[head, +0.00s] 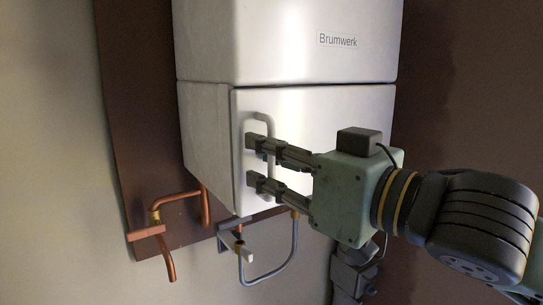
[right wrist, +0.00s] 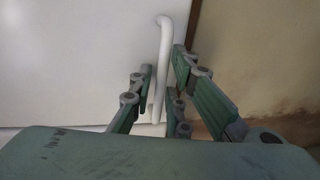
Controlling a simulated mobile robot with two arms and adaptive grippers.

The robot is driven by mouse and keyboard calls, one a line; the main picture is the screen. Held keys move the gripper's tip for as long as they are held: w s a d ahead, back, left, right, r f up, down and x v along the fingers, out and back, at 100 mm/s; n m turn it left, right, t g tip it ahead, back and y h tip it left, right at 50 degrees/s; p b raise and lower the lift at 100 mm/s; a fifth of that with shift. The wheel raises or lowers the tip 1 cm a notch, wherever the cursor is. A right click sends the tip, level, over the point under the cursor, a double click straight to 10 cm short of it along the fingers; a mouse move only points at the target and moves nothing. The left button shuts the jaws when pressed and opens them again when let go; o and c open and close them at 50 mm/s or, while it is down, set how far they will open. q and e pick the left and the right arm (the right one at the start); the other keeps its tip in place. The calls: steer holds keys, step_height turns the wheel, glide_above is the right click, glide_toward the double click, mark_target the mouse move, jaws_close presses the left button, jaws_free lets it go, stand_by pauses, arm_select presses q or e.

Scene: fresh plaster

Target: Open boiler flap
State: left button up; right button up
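The white boiler (head: 300,40) marked "Brumwerk" hangs on a brown panel. Its lower front flap (head: 340,108) looks shut, and its large white face also shows in the right wrist view (right wrist: 70,60). A pale bar handle (head: 268,122) stands upright near the flap's left edge. My right gripper (head: 257,162) is at this handle, its fingers reaching in from the right. In the right wrist view the handle (right wrist: 165,45) runs between the gripper's fingers (right wrist: 163,62), with gaps showing beside it. The gripper looks open around it. My left gripper is not in view.
Copper pipes (head: 168,250) stand out at the lower left under the boiler. The pale wall at the left is bare.

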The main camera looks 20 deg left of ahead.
steer(key=shift+c, duration=0.2)
jaws_close()
steer(key=shift+s+d, duration=0.1)
steer(key=shift+d, duration=0.05)
